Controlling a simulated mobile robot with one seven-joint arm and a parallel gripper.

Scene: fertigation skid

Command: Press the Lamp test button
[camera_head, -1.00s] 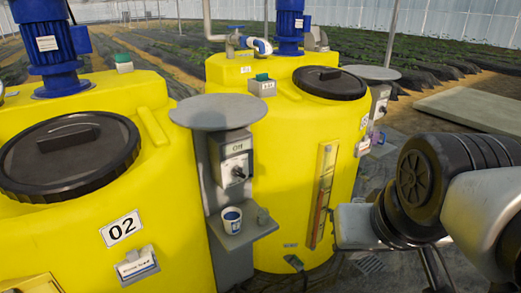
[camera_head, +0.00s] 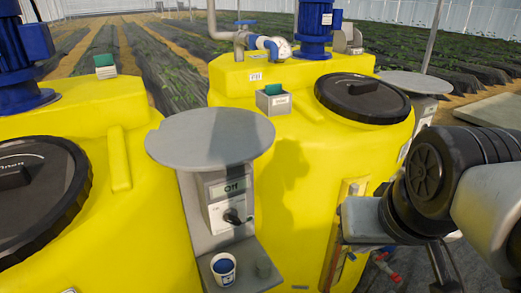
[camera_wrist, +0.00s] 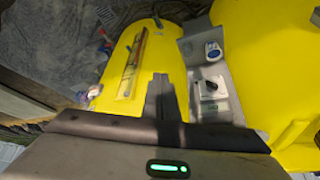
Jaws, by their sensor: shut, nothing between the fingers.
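I cannot make out a button marked Lamp test in either view. A grey control box (camera_head: 228,203) with a display reading "Off" and a black knob (camera_head: 233,216) stands on a post between two yellow tanks. The box and knob also show in the wrist view (camera_wrist: 210,98), right of my gripper. My gripper (camera_wrist: 162,82) is shut and empty in the wrist view, apart from the box. Small grey boxes with green tops sit on the left tank (camera_head: 105,66) and the right tank (camera_head: 274,98); their labels are too small to read.
A round grey plate (camera_head: 210,137) overhangs the control box. A shelf (camera_head: 240,267) below it holds a white and blue cup (camera_head: 223,268) and a small grey piece. The right yellow tank (camera_head: 300,165) has a black lid (camera_head: 362,98). A second post stands behind it.

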